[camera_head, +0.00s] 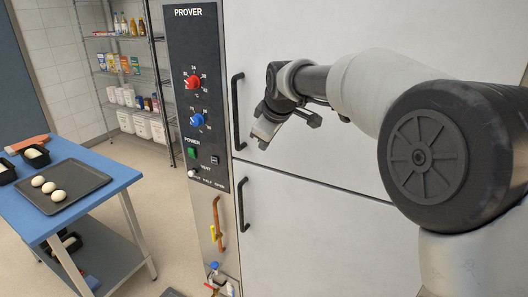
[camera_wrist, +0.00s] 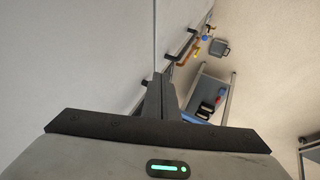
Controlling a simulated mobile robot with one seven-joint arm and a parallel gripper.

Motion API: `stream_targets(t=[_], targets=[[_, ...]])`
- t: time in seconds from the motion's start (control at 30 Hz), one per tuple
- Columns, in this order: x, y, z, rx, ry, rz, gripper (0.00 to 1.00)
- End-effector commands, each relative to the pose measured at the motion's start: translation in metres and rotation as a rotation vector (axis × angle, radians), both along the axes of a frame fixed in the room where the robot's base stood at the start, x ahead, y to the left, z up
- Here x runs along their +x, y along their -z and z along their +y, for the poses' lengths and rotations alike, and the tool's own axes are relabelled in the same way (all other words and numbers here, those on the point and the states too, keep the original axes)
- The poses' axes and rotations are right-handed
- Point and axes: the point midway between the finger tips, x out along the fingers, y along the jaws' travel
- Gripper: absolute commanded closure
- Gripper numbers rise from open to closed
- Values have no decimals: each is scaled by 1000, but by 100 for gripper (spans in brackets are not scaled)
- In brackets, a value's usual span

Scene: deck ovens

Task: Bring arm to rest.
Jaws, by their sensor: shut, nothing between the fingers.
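My gripper (camera_head: 266,138) hangs at the end of my raised arm, in front of the prover's steel doors in the head view. Its fingers point down and to the left, near the upper door handle (camera_head: 238,112). I cannot tell whether it touches the handle. In the wrist view my gripper's fingers (camera_wrist: 161,85) are together, with nothing between them. The arm is bent and reaches in from the right side of the head view.
The prover panel (camera_head: 197,95) has red and blue knobs. A lower handle (camera_head: 244,205) is below. A blue table (camera_head: 105,182) at left bears a dark tray (camera_head: 90,193) with dough balls. Stocked shelves (camera_head: 128,75) stand behind.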

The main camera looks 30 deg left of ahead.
Motion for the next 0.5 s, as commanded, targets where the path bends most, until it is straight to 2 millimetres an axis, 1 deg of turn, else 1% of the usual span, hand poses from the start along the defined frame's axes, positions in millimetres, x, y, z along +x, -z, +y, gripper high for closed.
stream_targets(t=[0.03, 0.13, 0.4, 0.47, 0.5], targets=[[-4, -6, -3, 2, -1, -1, 100], [-9, -14, -6, 1, -2, 0, 100], [-12, -19, -10, 0, -1, 3, 100], [-11, -22, -15, 0, 10, 5, 100], [-9, -25, -24, 1, 27, 6, 100]])
